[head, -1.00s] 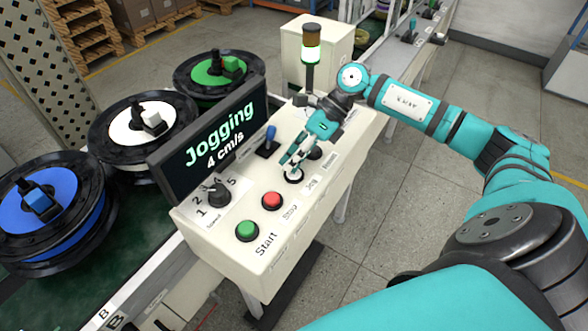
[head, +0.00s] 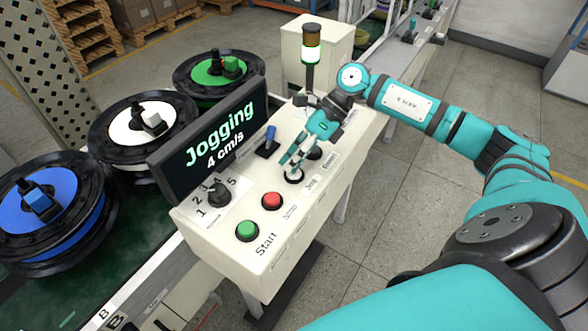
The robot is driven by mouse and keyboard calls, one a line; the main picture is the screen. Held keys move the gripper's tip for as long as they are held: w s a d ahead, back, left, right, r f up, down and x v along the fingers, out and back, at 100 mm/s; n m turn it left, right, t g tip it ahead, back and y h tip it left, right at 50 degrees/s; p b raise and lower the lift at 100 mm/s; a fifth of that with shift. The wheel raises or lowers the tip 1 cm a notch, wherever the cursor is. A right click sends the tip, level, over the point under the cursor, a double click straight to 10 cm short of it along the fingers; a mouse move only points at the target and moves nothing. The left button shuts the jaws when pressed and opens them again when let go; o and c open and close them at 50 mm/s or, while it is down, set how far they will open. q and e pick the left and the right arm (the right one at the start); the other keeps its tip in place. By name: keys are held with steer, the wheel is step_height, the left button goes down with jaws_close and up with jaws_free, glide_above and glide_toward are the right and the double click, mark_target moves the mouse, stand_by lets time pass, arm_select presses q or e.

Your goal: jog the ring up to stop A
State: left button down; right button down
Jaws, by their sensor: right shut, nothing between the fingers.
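The control box (head: 262,279) stands in the middle of the head view, with a screen (head: 205,140) reading "Jogging 4 cm/s". My right gripper (head: 294,173) is shut and empty, pointing down, with its fingertips at a dark round button (head: 294,178) that they partly cover. The label beside this button is too small to read surely. On the green belt (head: 135,243) behind the box lie black-rimmed reels: one blue (head: 75,232), one white (head: 125,130), one green (head: 203,74). A "B" mark (head: 103,315) shows on the belt's near edge; no stop A mark is visible. My left gripper is out of view.
The box carries a green Start button (head: 247,230), a red button (head: 272,201), a numbered knob (head: 218,193) and a blue-tipped lever (head: 268,140). A signal tower (head: 311,55) stands at its far end with a white light lit. Floor at right is clear.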

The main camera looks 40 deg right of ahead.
steer(key=shift+r, duration=0.1)
stand_by(0.8)
steer(key=shift+r+p, duration=0.45)
steer(key=shift+r, duration=0.4)
step_height(320, 180, up, 5)
steer(key=p, duration=0.2)
steer(key=shift+p, duration=0.35)
